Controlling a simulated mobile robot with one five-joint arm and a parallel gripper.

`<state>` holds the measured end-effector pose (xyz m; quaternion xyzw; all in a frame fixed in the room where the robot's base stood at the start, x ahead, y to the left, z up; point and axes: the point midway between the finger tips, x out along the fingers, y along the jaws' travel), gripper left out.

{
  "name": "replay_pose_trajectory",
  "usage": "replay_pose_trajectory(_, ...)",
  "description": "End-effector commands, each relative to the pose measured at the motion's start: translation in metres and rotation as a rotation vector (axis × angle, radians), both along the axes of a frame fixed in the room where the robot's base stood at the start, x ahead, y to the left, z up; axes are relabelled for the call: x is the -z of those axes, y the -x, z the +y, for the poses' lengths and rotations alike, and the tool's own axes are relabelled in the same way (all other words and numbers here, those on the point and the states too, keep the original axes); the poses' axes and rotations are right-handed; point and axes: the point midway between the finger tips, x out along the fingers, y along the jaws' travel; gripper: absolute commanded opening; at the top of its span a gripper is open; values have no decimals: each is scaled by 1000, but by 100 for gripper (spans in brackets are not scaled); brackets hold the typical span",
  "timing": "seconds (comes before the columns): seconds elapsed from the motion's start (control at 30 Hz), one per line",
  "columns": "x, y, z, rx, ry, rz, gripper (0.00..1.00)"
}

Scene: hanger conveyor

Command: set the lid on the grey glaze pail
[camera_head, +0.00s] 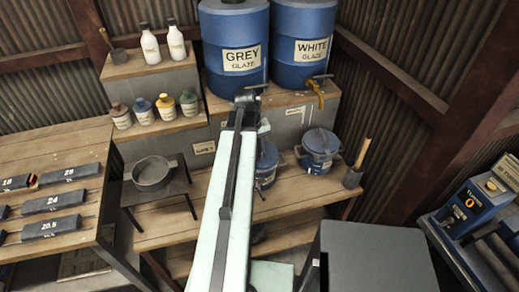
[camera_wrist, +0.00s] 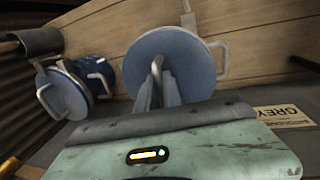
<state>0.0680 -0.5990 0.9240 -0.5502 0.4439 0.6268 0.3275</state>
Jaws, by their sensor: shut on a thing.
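In the wrist view my gripper (camera_wrist: 158,85) is shut on the upright handle of a round blue-grey lid (camera_wrist: 180,52). The lid lies over the grey glaze pail, whose side handle (camera_wrist: 222,58) shows at the rim. Most of the pail is hidden under the lid, and I cannot tell whether the lid rests on it or hovers just above. In the head view the blue grey-glaze pail (camera_head: 268,165) stands on the wooden bench, partly behind my arm. My gripper is hidden there.
A second blue pail (camera_head: 319,150), lidded, stands to the right, with a holder and wooden handle (camera_head: 355,170) beside it. The grey drum (camera_head: 235,50) and white drum (camera_head: 300,45) stand above on a block. A dark pan (camera_head: 153,175) is left.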

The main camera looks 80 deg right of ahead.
Motion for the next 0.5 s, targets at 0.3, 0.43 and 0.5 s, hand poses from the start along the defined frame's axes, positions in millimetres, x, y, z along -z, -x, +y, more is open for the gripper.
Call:
replay_pose_trajectory(0.3,3,0,0,-1,0,0,0)
replay_pose_trajectory(0.43,5,-1,0,-1,0,0,0)
replay_pose_trajectory(0.5,6,-1,0,-1,0,0,0)
